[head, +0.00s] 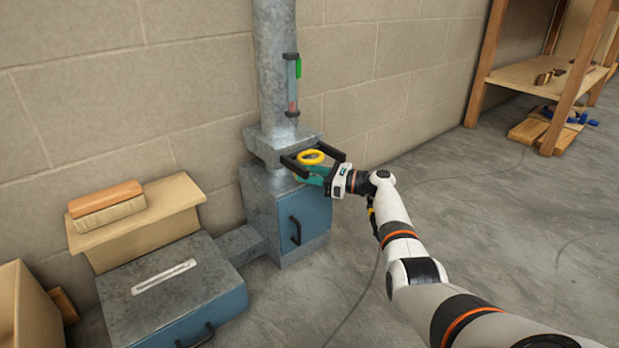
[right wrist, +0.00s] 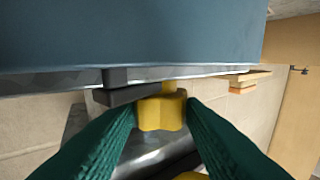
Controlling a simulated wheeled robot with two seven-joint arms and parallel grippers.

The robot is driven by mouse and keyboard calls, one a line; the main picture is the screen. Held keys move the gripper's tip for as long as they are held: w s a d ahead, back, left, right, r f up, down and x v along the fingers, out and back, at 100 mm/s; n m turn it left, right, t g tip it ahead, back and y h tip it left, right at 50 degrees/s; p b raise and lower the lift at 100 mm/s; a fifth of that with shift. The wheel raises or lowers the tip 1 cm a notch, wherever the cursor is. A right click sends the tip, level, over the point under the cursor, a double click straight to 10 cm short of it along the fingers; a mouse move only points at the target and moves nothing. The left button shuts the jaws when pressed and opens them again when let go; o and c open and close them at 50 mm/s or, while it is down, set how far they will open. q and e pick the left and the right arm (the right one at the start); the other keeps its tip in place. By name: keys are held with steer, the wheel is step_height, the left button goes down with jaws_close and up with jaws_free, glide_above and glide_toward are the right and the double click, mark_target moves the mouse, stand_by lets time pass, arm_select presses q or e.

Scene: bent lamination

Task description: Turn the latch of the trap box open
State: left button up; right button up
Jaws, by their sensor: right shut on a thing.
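The trap box (head: 262,215) is a grey metal box with a blue front, standing at the foot of a metal pipe against the wall. A yellow latch part (right wrist: 160,112) shows between the green fingers in the right wrist view, below a blue surface and beside a black bracket (right wrist: 125,95). My right gripper (head: 312,176) is at the top front of the trap box, shut on this yellow part. In the head view the gripper hides the held part. A yellow ring (head: 311,157) shows just above the fingers. My left gripper is not in view.
A black handle (head: 333,152) projects from the pipe collar (head: 262,147) around the gripper. A gauge tube (head: 292,85) is on the pipe. A low metal box (head: 165,285) and a brush (head: 106,205) are at left.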

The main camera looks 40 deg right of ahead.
steer(key=shift+n+g+y, duration=0.5)
steer(key=shift+y, duration=0.1)
steer(key=shift+w, duration=0.1)
steer(key=o, duration=1)
steer(key=shift+d, duration=0.2)
steer(key=p+v, duration=0.5)
steer(key=v, duration=0.6)
steer(key=shift+s, duration=0.35)
